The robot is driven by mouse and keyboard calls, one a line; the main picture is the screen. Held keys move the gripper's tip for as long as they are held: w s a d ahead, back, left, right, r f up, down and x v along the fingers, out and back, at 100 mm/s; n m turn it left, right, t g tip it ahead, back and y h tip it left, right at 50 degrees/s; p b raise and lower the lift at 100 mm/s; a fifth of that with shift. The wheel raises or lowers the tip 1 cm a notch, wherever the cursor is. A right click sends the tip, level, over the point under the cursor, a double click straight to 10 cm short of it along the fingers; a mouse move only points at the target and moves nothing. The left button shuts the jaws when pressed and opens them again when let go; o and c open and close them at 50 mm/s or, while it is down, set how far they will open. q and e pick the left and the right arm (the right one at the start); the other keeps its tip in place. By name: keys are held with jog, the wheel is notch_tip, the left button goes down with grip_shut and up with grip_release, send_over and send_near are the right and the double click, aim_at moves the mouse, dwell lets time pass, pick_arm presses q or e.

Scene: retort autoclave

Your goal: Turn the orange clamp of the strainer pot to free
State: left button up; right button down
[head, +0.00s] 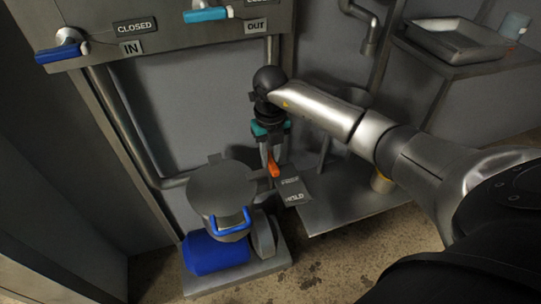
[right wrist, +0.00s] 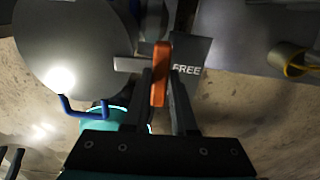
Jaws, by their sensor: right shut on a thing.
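The orange clamp (head: 273,168) is a short lever to the right of the strainer pot (head: 220,183), which has a round grey lid and a blue handle (head: 229,222). My right gripper (head: 272,163) reaches down from above and is shut on the clamp. In the right wrist view the clamp (right wrist: 161,72) stands between the two dark fingers (right wrist: 163,95). The FREE plate (head: 289,183) lies just right of the clamp, with the HOLD plate (head: 294,198) below it. In the right wrist view only the word FREE (right wrist: 187,69) reads. My left gripper is not in view.
A blue motor-like body (head: 212,255) sits on the base below the pot. A vertical pipe (head: 125,125) runs at the left. A panel above carries a blue valve handle (head: 58,53) and a teal one (head: 205,14). A tray (head: 455,40) stands on a shelf at right.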

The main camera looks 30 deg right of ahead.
jog(key=shift+r+n+p, duration=0.1)
jog(key=shift+n+p, duration=0.3)
jog(key=shift+n, duration=0.6)
jog(key=n, duration=0.2)
jog(key=shift+n+p, duration=0.3)
jog(key=shift+p, duration=0.05)
jog(key=n, duration=0.4)
jog(key=shift+n+p, duration=0.3)
jog(key=shift+p, duration=0.05)
jog(key=n, duration=0.5)
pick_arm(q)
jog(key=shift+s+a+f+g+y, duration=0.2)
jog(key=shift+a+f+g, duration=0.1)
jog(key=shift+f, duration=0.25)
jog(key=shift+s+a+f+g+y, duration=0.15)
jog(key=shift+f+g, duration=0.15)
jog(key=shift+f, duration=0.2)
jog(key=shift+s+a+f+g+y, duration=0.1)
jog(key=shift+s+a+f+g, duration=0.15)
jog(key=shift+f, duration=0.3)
pick_arm(e)
jog(key=shift+n, duration=1.6)
jog(key=c, duration=0.7)
grip_release()
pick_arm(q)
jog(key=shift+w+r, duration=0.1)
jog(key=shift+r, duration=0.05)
